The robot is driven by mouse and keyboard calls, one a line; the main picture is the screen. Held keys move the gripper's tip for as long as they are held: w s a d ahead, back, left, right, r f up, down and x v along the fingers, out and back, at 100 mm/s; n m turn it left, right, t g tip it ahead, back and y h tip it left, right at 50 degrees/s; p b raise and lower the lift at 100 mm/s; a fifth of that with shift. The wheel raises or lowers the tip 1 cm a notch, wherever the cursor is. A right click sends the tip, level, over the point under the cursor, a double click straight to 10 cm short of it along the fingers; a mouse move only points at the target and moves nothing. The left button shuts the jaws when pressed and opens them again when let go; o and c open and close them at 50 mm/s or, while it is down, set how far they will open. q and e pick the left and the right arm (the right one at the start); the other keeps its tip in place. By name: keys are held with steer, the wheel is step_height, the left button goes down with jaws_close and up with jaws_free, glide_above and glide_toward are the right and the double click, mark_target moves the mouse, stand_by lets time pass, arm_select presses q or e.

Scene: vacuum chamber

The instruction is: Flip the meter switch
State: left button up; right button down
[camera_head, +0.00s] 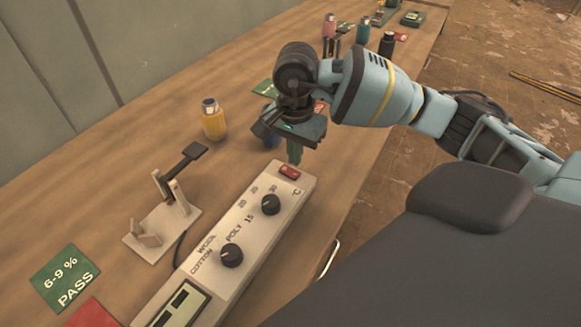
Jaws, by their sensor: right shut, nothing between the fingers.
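The meter (240,236) is a long pale box lying diagonally on the wooden table. It has two black knobs, printed labels and a display (182,305) at its near end. A small red switch (289,172) sits at its far end. My right gripper (294,158) is shut and empty, pointing down just above and behind the red switch. I cannot tell whether the fingertips touch it. My left gripper is not in view.
A pale stand with a black lever (182,160) is left of the meter. A yellow bottle (213,122) stands behind it. A green "6-9 % PASS" card (65,278) and a red card (92,314) lie at the near left. More bottles stand farther back.

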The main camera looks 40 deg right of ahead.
mark_target(295, 174)
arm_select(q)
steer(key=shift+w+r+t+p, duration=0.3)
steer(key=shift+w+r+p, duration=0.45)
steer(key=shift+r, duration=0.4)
arm_select(e)
step_height(295, 174, up, 4)
steer(key=shift+f, duration=0.25)
